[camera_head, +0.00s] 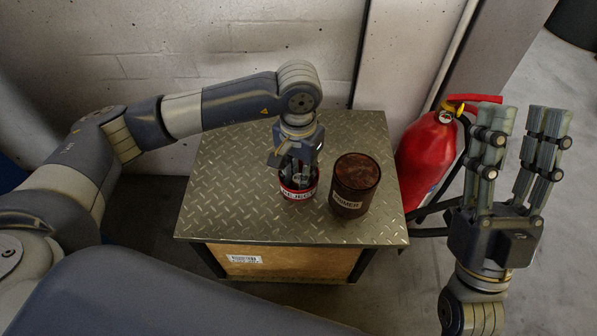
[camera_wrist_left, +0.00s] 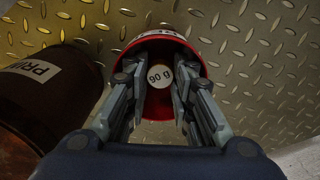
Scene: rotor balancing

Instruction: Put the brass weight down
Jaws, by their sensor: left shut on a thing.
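The brass weight shows in the left wrist view as a small round piece with a white "90 g" label (camera_wrist_left: 159,77), between the fingers of my left gripper (camera_wrist_left: 158,95). It is over or inside the mouth of a red cup (camera_wrist_left: 142,42). In the head view this cup (camera_head: 298,194) stands on the metal-topped table with a white label partly readable as "REJECT". My left gripper (camera_head: 299,172) points straight down into the cup's mouth, shut on the weight. Whether the weight touches the cup's floor is hidden. My right gripper (camera_head: 520,150) is open and empty, pointing up, off the table's right side.
A dark brown-red canister labelled "PRIMER" (camera_head: 355,184) stands close to the right of the cup; it also shows in the left wrist view (camera_wrist_left: 45,95). The diamond-plate tabletop (camera_head: 225,190) is clear at left. A red fire extinguisher (camera_head: 425,155) stands beyond its right edge.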

